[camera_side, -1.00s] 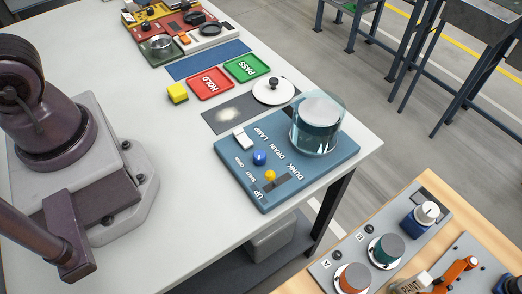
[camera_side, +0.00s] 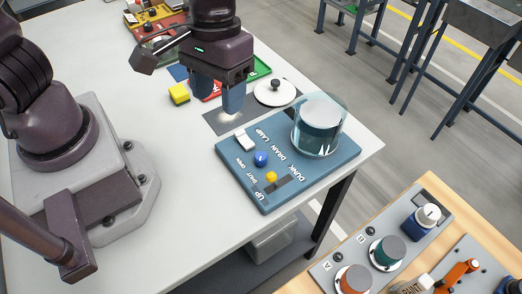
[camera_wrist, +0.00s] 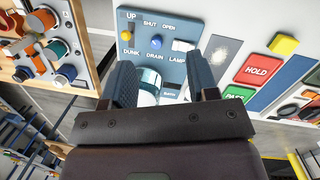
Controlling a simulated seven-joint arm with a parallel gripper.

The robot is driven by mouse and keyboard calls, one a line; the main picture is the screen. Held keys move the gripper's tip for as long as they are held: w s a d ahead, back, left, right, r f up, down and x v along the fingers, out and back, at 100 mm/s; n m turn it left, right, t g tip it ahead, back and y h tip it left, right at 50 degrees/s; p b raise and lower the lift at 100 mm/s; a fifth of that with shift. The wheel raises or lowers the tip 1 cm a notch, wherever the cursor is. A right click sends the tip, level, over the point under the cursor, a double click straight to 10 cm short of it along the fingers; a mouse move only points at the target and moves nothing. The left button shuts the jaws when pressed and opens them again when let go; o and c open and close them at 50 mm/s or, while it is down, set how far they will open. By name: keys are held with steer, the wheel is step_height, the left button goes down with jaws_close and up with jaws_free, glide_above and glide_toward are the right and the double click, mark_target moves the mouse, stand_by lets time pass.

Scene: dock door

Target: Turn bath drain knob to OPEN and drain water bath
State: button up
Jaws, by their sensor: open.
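The bath drain knob is a small blue knob (camera_side: 261,158) on the blue panel (camera_side: 325,175), between SHUT and OPEN labels. It also shows in the wrist view (camera_wrist: 155,44); its pointer is too small to read. The water bath is a clear glass cylinder (camera_side: 318,135) with bluish water at the panel's far end. In the wrist view it is partly hidden between my fingers. My gripper (camera_side: 217,100) is open and empty, above the table behind the panel and apart from the knob.
A yellow DUNK lever (camera_side: 271,177) and a white LAMP switch (camera_side: 243,137) flank the knob. A white lid (camera_side: 275,91) with a dark handle lies near the bath. A yellow block (camera_side: 178,93) and red HOLD tray (camera_wrist: 257,68) are near my gripper.

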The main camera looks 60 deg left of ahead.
step_height(320, 180, down, 4)
steer(key=w+d+n+y, duration=0.1)
steer(key=w+d+n, duration=0.1)
steer(key=n, duration=0.3)
steer(key=n+t, duration=0.1)
steer(key=n, duration=0.8)
glide_toward(261, 155)
steer(key=f, duration=0.9)
steer(key=shift+s+d+f, duration=0.15)
steer(key=shift+s, duration=0.05)
steer(key=c, duration=0.9)
